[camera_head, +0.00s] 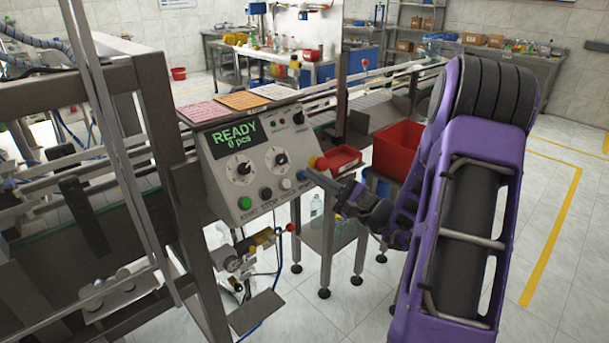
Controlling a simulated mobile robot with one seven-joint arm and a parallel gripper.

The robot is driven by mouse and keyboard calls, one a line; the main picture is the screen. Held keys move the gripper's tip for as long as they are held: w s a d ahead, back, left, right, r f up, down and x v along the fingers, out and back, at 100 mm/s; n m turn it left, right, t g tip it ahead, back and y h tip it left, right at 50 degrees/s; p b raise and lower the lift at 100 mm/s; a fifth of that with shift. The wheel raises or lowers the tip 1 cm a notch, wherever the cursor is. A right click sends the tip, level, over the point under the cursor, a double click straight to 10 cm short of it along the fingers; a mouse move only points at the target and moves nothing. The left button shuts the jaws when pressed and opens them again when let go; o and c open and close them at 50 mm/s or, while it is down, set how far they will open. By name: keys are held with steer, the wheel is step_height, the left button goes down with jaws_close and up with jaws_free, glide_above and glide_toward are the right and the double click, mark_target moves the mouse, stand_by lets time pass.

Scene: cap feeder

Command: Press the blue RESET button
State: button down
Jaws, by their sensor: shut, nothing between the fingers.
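The grey control panel (218,178) stands left of centre, its screen reading "READY 0 pcs". Along its lower edge are a green button (245,203), a dark button (265,193) and a pale button (286,184). A small bluish button (301,176) sits at the right end of this row, partly hidden by my fingertips; its label is not readable. My gripper (311,175) is shut and empty, reaching in from the right with its tips at the panel's lower right corner, close to the bluish button. I cannot tell whether they touch it.
Two dials (243,168) sit below the screen. A yellow-and-red part (318,162) is right beside my fingertips. A red tray (343,158) and a red bin (396,150) stand behind my gripper. A metal frame post (165,150) stands left of the panel.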

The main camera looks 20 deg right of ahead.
steer(key=shift+s+d+r, duration=0.15)
steer(key=shift+s+r, duration=0.2)
steer(key=shift+s, duration=0.1)
steer(key=s+r, duration=0.1)
steer(key=s+d+r+p, duration=0.1)
steer(key=s, duration=0.2)
steer(key=shift+d+r+p, duration=0.2)
steer(key=shift+r+p, duration=0.2)
steer(key=shift+w, duration=0.1)
stand_by(0.6)
